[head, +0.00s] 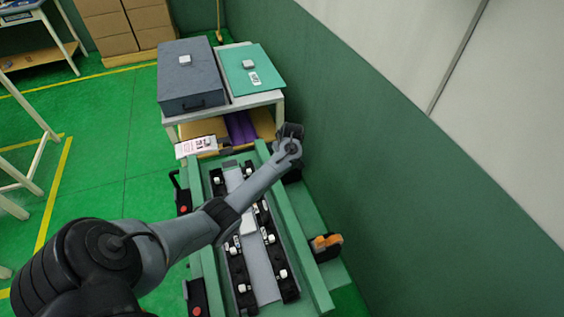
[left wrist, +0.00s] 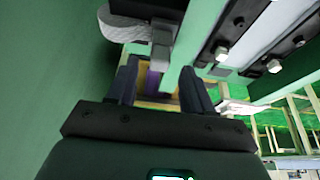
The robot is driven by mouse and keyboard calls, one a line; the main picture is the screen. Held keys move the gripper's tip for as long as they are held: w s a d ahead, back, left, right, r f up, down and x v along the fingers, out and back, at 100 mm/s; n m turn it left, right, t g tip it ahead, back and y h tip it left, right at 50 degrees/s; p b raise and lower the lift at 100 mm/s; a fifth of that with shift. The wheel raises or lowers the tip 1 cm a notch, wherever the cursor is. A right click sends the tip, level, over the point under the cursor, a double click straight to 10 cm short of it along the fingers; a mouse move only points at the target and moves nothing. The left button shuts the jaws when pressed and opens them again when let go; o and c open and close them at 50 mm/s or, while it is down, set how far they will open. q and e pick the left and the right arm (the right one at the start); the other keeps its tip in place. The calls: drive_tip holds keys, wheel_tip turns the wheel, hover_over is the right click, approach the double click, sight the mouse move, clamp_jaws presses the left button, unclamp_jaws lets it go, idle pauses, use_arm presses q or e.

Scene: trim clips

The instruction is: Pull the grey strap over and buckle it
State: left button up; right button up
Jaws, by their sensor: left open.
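My left arm reaches across the green fixture (head: 318,290). Its gripper (head: 290,134) is near the fixture's far right end, and its fingertips are hard to make out in the head view. In the left wrist view the two dark fingers (left wrist: 161,90) are apart with nothing gripped between them. A grey, textured, curved piece (left wrist: 130,22), possibly the grey strap, lies beyond the left finger, apart from it. A smaller grey piece (left wrist: 222,72) lies beyond the right finger. I cannot make out a buckle for certain. My right gripper is not in view.
A white stand (head: 281,112) at the fixture's far end bears a dark case (head: 188,85) and a green mat (head: 245,62). Black clip blocks (head: 240,265) line the fixture. An orange-and-black item (head: 326,243) sits at its right side, near the green wall (head: 400,170).

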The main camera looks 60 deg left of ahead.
use_arm(q)
drive_tip(key=shift+b+x, duration=0.8)
drive_tip(key=shift+x, duration=1.8)
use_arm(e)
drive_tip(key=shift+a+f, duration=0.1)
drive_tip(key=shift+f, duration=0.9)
use_arm(q)
clamp_jaws()
